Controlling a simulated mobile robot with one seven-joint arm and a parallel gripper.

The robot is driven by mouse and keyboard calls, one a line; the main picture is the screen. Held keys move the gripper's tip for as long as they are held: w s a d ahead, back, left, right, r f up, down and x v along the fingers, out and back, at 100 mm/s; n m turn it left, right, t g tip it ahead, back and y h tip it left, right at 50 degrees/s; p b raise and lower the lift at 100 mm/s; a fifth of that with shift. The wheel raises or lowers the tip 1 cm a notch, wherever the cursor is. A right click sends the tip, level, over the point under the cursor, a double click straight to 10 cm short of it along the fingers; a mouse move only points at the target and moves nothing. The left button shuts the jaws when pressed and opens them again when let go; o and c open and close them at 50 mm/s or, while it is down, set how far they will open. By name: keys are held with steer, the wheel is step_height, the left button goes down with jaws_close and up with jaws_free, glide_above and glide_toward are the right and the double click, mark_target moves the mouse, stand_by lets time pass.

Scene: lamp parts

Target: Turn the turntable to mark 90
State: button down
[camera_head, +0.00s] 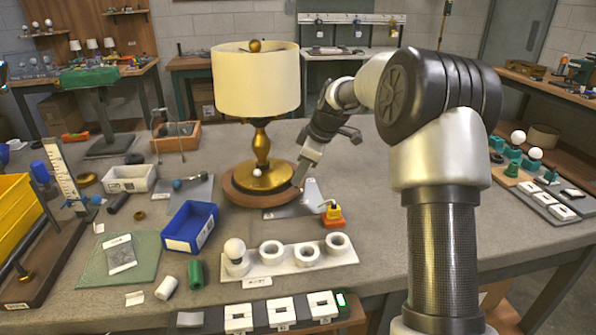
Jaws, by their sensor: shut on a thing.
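The turntable (232,192) is a round brown wooden disc on the middle of the bench. A brass lamp (262,146) with a cream shade (256,82) stands upright on it. A small white ball shape shows at the front of the lamp's base. My gripper (298,183) reaches down from the upper right and is shut on the turntable's right edge. Its fingertips are small in view and the exact hold is hard to see. A grey plate (290,207) lies under and to the right of the turntable. No mark numbers are legible.
A blue bin (191,227) stands front left of the turntable. A white holder (300,258) with round cups and a bulb stands in front. A yellow and orange block (333,215) sits close to the right. Bare bench lies behind my arm on the right.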

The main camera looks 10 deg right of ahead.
steer(key=shift+w+d+r+n+g+y+p, duration=0.1)
steer(key=shift+w+d+n+g+y+p, duration=0.2)
steer(key=shift+w+n+p, duration=0.5)
steer(key=shift+w+d+r+n+g+y+p, duration=0.15)
steer(key=shift+w+d+n+p, duration=0.35)
steer(key=shift+p, duration=0.65)
steer(key=shift+w+d+f+n+g+y+p, duration=0.2)
steer(key=shift+w+n+p, duration=0.3)
steer(key=shift+n+p, duration=0.35)
steer(key=w+n+p, duration=0.1)
steer(key=p, duration=0.1)
steer(key=w+n+g+p, duration=0.1)
steer(key=p, duration=0.1)
steer(key=shift+w+d+r, duration=0.15)
steer(key=shift+w+d, duration=0.05)
steer(key=shift+d, duration=0.1)
steer(key=shift+w+d+n+g+y+p, duration=0.1)
steer(key=shift+w+n+g+y+p, duration=0.15)
steer(key=shift+w+n+p, duration=0.65)
steer(key=shift+s+f+p, duration=0.1)
steer(key=shift+f+p, duration=0.1)
steer(key=shift+p, duration=0.15)
steer(key=c, duration=1.6)
jaws_free()
steer(key=shift+m, duration=0.25)
